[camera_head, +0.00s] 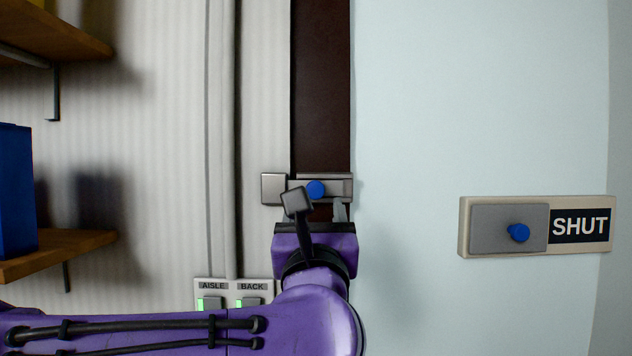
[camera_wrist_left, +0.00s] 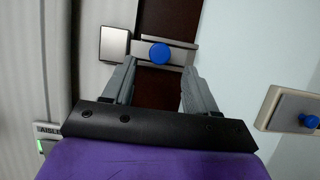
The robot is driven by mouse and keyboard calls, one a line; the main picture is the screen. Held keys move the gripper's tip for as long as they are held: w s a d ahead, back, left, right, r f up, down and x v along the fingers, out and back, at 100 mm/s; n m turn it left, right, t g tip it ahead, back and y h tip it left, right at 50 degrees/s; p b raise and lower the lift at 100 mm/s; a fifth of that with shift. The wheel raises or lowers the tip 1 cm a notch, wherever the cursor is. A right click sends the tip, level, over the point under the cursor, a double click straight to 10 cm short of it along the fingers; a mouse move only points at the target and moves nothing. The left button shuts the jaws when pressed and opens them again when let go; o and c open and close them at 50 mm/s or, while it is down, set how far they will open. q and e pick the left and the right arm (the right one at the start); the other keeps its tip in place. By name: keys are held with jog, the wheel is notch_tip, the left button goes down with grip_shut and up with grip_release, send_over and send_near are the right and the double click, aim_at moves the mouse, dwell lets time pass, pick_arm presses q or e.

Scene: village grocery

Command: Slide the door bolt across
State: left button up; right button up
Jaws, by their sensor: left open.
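The door bolt (camera_head: 340,185) is a grey metal bar with a round blue knob (camera_head: 316,189), lying level across a dark vertical strip. A square metal block (camera_head: 273,188) sits at its left end, on the frame side. I cannot tell whether the bar's end is inside this block. My left gripper (camera_head: 319,206) is open and empty just below the knob. In the left wrist view the knob (camera_wrist_left: 159,53) is just beyond the two fingertips (camera_wrist_left: 159,67), about midway between them and apart from both. My right gripper is not in view.
A pale door panel at right carries a plate with a grey slider (camera_head: 495,228), a second blue knob (camera_head: 519,233) and a SHUT label (camera_head: 580,226). Switches marked AISLE and BACK (camera_head: 250,302) are beside my left wrist. Wooden shelves (camera_head: 60,250) with a blue box (camera_head: 15,190) stand at far left.

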aim_at(315, 190)
pick_arm(q)
jog(key=p+x, duration=0.2)
jog(key=x, duration=0.3)
jog(key=shift+s+r, duration=0.1)
jog(key=shift+w, duration=0.3)
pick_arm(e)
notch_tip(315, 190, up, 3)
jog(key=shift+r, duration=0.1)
